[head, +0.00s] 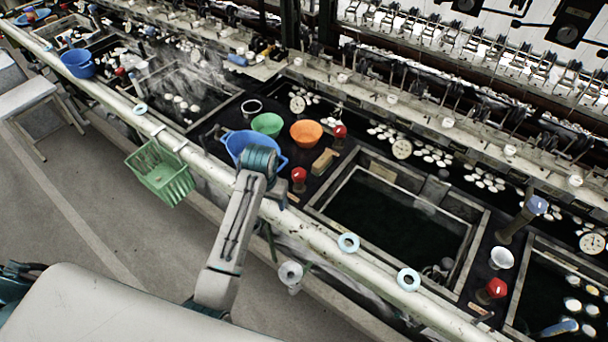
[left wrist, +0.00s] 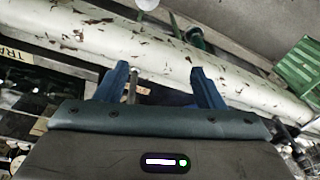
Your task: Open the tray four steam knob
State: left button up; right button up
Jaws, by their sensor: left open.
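Red knobs stand on the dark strips between basins in the head view: one (head: 299,174) just right of my left wrist, one (head: 339,131) farther back, and one (head: 491,289) at lower right. I cannot read which belongs to tray four. My left gripper is at the teal end of my arm in the head view, its fingers hidden there. In the left wrist view the gripper (left wrist: 163,84) is open, its two blue fingers apart with no red knob between them. A partly cut-off "TRA" label (left wrist: 14,54) shows at the left.
A blue basin (head: 236,139), green bowl (head: 267,124) and orange bowl (head: 306,132) stand around my left wrist. A wooden block (head: 324,161) lies nearby. A long pale pipe (head: 325,236) runs along the front edge. A green basket (head: 160,172) hangs outside it.

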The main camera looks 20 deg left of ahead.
pick_arm(q)
notch_tip(320, 180, up, 11)
jog(key=g, duration=0.1)
send_over(299, 172)
jog(key=shift+m, duration=0.3)
notch_tip(299, 172, down, 9)
jog(key=p, duration=0.3)
jog(key=shift+f, duration=0.15)
jog(key=shift+f+p, duration=0.3)
jog(key=shift+f, duration=0.45)
pick_arm(e)
jog(key=shift+s+d+r, duration=0.1)
jog(key=shift+d+r, duration=0.1)
jog(key=shift+r, duration=0.7)
jog(key=shift+s+d+r, duration=0.1)
jog(key=shift+d+r, duration=0.05)
jog(key=shift+r, duration=0.75)
pick_arm(q)
jog(key=c, duration=1)
jog(key=shift+o, duration=0.2)
pick_arm(e)
jog(key=shift+a, duration=0.1)
